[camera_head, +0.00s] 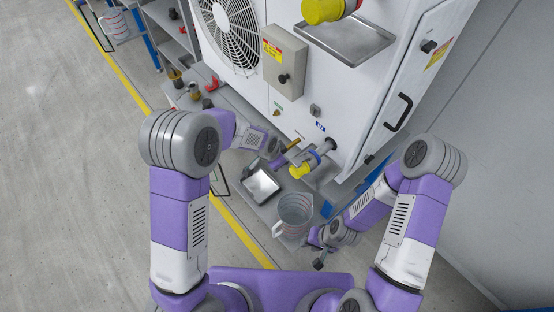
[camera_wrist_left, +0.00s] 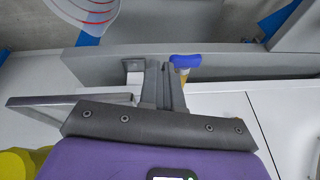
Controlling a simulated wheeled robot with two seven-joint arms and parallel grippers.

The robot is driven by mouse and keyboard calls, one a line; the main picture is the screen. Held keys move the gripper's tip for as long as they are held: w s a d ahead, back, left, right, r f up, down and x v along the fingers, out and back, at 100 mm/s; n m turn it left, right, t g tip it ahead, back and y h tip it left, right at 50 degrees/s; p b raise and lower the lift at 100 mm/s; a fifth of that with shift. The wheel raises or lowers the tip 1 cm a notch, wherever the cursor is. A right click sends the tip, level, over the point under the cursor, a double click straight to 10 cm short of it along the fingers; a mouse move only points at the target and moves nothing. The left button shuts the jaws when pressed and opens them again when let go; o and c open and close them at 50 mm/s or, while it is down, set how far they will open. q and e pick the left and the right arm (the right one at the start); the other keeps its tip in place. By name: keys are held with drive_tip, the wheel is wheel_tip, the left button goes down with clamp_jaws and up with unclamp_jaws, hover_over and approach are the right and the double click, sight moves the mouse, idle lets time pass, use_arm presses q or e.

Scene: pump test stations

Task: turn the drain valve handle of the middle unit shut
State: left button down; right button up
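A blue-ended handle (camera_wrist_left: 186,62) on a brass-coloured stem shows in the left wrist view, to the right of my left fingers. My left gripper (camera_wrist_left: 163,84) has its fingers close together with nothing visible between them, and the handle appears outside them. In the head view the left gripper (camera_head: 275,146) is beside the white unit's lower front, near a brass-coloured piece (camera_head: 292,144). I cannot clearly make out the blue handle there.
A clear measuring jug (camera_head: 295,210) stands on the grey ledge in front of the unit; it also shows in the left wrist view (camera_wrist_left: 88,14). A shallow metal tray (camera_head: 261,186) lies beside it. Another tray (camera_head: 347,38) juts out above. Open floor (camera_head: 70,180) lies left.

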use_arm(q)
drive_tip(key=shift+s+f, duration=0.15)
drive_tip(key=shift+f, duration=0.15)
drive_tip(key=p+v, duration=0.1)
drive_tip(key=v, duration=0.7)
drive_tip(key=shift+w+p, duration=0.25)
drive_tip(key=shift+p, duration=0.15)
drive_tip(key=shift+a, duration=0.1)
drive_tip(key=s+a+f+n+g+h+p, duration=0.1)
drive_tip(key=s+a+f+n, duration=0.1)
drive_tip(key=s+f+n, duration=0.5)
drive_tip(key=s+a+f+n+g+h, duration=0.1)
drive_tip(key=s+a+f+n, duration=0.2)
drive_tip(key=s+f+n, duration=0.4)
drive_tip(key=s+f, duration=0.4)
drive_tip(key=s, duration=0.2)
drive_tip(key=shift+s+f+g+p, duration=0.25)
drive_tip(key=shift+s+g+p, duration=0.1)
drive_tip(key=shift+s+g, duration=0.05)
